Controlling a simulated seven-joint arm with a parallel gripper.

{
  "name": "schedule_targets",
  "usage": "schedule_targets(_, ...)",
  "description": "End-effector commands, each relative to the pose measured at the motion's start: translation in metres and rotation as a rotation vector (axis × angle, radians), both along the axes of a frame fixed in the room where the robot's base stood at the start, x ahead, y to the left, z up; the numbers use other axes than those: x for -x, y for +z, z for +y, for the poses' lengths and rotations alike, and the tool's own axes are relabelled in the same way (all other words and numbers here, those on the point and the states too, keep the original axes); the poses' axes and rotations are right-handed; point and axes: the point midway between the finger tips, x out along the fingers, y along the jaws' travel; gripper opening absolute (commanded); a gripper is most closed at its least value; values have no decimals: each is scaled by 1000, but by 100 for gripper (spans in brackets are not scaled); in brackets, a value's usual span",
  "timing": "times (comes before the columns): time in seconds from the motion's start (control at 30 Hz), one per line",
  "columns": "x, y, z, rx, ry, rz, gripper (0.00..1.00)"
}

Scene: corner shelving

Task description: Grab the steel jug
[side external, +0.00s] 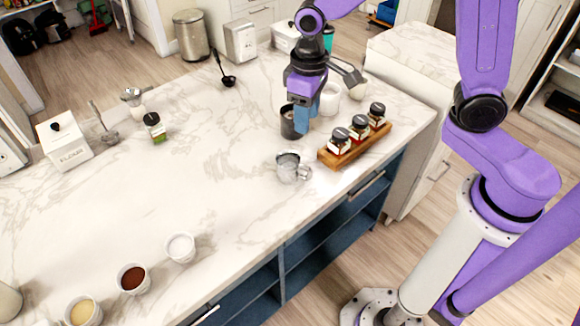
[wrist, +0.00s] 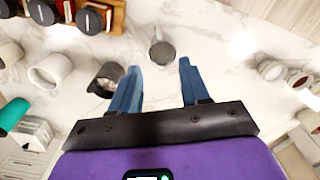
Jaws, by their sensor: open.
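The steel jug (side external: 288,168) stands upright on the marble counter, near its front edge, with its handle to the right. It also shows in the wrist view (wrist: 162,53), past the fingertips and roughly in line with the gap between them. My gripper (side external: 303,128) points down above the counter, behind the jug in the side view and apart from it. In the wrist view its two blue fingers (wrist: 160,68) are spread with nothing between them. A dark cup (side external: 288,123) stands close beside the fingers, partly hidden by them in the side view.
A wooden rack with dark-lidded jars (side external: 355,147) stands right of the jug. A white mug (side external: 329,99) is behind my gripper. Small bowls (side external: 181,248) sit at the front left. A green-labelled jar (side external: 155,127) is farther left. The counter left of the jug is clear.

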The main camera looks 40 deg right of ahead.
Motion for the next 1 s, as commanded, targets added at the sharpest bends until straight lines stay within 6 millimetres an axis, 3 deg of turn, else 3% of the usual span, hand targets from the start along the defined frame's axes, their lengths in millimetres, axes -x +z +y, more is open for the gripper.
schedule_targets(0.17,-3,-14,0,3,-12,4,46)
schedule_targets(0.7,-2,-102,-1,3,-11,4,46)
schedule_targets(1.0,-3,-124,-1,0,-11,1,46)
